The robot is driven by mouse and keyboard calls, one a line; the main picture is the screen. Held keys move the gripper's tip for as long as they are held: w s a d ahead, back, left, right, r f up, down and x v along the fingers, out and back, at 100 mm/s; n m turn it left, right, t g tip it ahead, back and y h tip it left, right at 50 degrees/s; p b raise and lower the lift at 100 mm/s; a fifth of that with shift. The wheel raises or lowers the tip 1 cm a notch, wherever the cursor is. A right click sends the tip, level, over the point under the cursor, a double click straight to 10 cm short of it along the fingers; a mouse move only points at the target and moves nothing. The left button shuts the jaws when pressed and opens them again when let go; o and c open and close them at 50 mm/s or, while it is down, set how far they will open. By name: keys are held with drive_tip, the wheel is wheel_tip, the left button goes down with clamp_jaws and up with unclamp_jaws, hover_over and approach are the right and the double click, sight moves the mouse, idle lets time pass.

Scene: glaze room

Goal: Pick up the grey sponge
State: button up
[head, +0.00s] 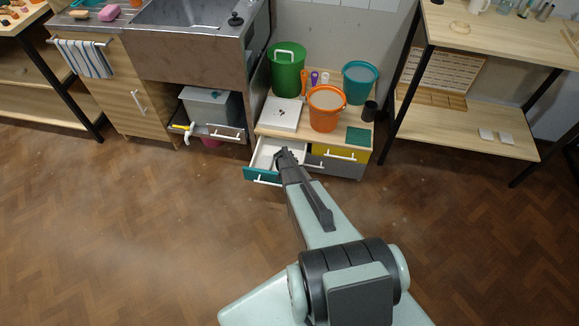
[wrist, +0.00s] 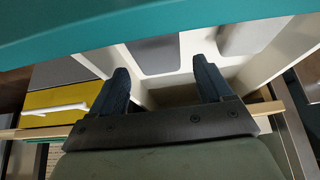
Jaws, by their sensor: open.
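The teal-fronted drawer (head: 262,175) of the low wooden cabinet is pulled open, with a white inside. My gripper (head: 283,151) is over this drawer. In the wrist view my gripper (wrist: 160,66) is open, with its two dark fingers apart and nothing held between them. Past the fingertips, two flat grey pieces show in the drawer: a grey piece (wrist: 157,54) lined up between the fingers, and another grey piece (wrist: 245,35) to the right. I cannot tell which of them is the grey sponge. In the head view my gripper hides part of the drawer's inside.
The teal drawer front (wrist: 150,28) crosses the top of the wrist view, close by. A yellow drawer (head: 341,153) is beside the open one. On the cabinet stand an orange bucket (head: 325,112), a green bucket (head: 286,75) and a teal bucket (head: 359,85). The floor in front is clear.

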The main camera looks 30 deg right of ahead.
drive_tip(key=shift+s+x, duration=0.2)
drive_tip(key=shift+x, duration=2.4)
drive_tip(key=shift+f, duration=0.1)
drive_tip(key=c, duration=0.7)
